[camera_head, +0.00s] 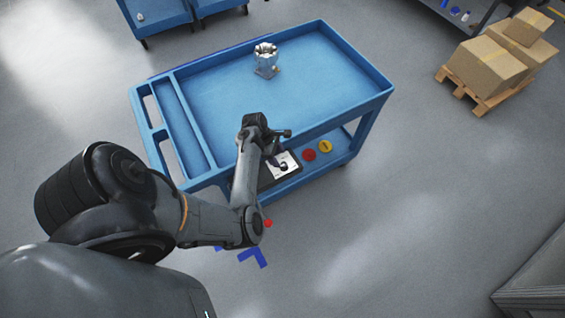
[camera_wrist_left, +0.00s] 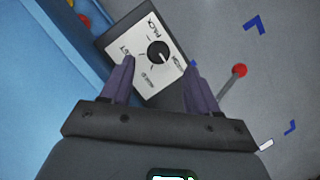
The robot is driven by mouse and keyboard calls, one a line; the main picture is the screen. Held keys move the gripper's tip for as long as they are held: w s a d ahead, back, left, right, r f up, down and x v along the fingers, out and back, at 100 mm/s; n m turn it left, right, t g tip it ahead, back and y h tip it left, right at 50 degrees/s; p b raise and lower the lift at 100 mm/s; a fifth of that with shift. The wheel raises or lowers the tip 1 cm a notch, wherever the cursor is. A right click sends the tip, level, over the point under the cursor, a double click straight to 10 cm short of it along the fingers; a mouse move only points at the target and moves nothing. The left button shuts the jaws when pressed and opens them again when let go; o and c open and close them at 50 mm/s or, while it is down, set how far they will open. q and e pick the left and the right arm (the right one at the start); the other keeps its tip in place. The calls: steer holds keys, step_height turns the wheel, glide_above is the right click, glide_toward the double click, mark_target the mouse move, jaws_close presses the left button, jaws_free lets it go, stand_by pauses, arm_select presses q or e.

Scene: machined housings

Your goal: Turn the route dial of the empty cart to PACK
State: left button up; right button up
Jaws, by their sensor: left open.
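The route dial is a black round knob (camera_wrist_left: 158,52) on a white label plate (camera_wrist_left: 137,47) in a dark panel. Printed words ring it, PACK at the top in the left wrist view; a small white mark on the knob points roughly to the upper right, away from PACK. The panel (camera_head: 284,164) is on the near side of a blue cart (camera_head: 330,100). This cart carries a silver machined part (camera_head: 266,60). My left gripper (camera_head: 276,157) is over the panel. Its fingers are open, one each side of the knob (camera_wrist_left: 159,66), with nothing between them. My right gripper is not in view.
Other blue carts (camera_head: 160,20) are at the back, and boxes on a pallet (camera_head: 490,65) at upper right.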

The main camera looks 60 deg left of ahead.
mark_target(284, 164)
arm_select(q)
steer(key=shift+b+x, duration=0.35)
steer(key=shift+x, duration=2.5)
steer(key=shift+c, duration=0.2)
steer(key=c, duration=1)
